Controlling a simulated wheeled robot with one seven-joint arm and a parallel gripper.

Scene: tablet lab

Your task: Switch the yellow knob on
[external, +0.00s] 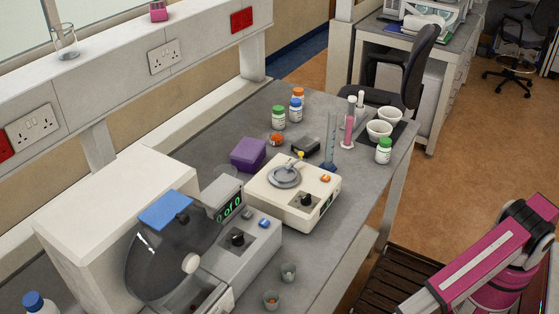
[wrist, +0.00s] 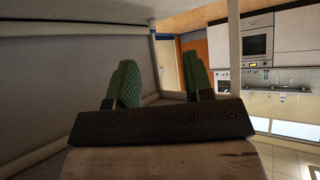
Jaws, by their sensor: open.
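A small yellow part (external: 299,155), which looks like the yellow knob, shows at the back of a cream benchtop device (external: 270,195) with a round grey plate on top. It is too small to tell its setting. The device's front has a black knob (external: 306,200), an orange button (external: 325,178) and a dark display. My gripper (wrist: 161,85) shows in the wrist view with its two green fingers apart and nothing between them. In the external view my magenta arm is at the lower right, away from the bench, and the gripper is out of frame. The wrist view shows no yellow knob.
A grey machine (external: 237,262) with a clear round drum stands left of the cream device. A purple box (external: 248,154), bottles, a measuring cylinder (external: 349,130) and white bowls (external: 379,130) stand behind and to the right. Two small cups are near the front edge.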

